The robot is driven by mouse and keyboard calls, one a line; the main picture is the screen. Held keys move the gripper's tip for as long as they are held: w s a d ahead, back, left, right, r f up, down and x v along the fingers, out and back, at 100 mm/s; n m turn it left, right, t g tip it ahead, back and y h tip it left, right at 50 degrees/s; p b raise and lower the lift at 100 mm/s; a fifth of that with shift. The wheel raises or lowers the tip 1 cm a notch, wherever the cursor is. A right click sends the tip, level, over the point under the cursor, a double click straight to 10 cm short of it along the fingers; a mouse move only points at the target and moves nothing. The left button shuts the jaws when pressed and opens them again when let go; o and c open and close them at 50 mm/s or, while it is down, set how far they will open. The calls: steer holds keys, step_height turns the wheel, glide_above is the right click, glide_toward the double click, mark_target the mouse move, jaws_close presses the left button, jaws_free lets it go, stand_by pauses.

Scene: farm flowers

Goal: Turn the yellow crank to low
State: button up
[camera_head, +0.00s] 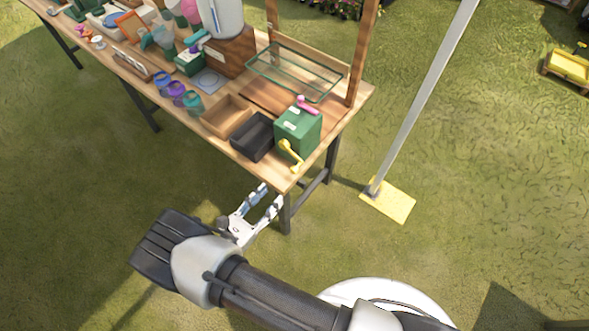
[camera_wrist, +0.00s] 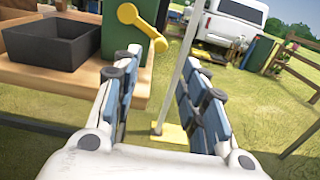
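The yellow crank (camera_head: 291,155) is on the front side of a green box (camera_head: 298,131) at the table's near right corner. In the wrist view the crank (camera_wrist: 142,26) shows ahead and slightly left, its arm slanting from a round hub at upper left to a knob at lower right. A pink handle (camera_head: 307,104) is on top of the green box. My gripper (camera_head: 272,196) is open and empty, in front of the table edge and apart from the crank. In the wrist view its two blue-padded fingers (camera_wrist: 153,88) stand wide apart. Any level marking is too small to read.
A black tray (camera_head: 252,137) and a wooden tray (camera_head: 227,116) stand left of the green box on the wooden table (camera_head: 268,177). A wire rack (camera_head: 297,72) stands behind. A grey post on a yellow base (camera_head: 388,202) rises to the right. Open grass lies in front.

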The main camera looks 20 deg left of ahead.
mark_target(293, 172)
steer(key=x, duration=1.2)
steer(key=shift+w+d+b, duration=0.15)
steer(key=shift+b, duration=0.2)
steer(key=shift+r, duration=0.1)
steer(key=shift+c, duration=0.5)
jaws_close()
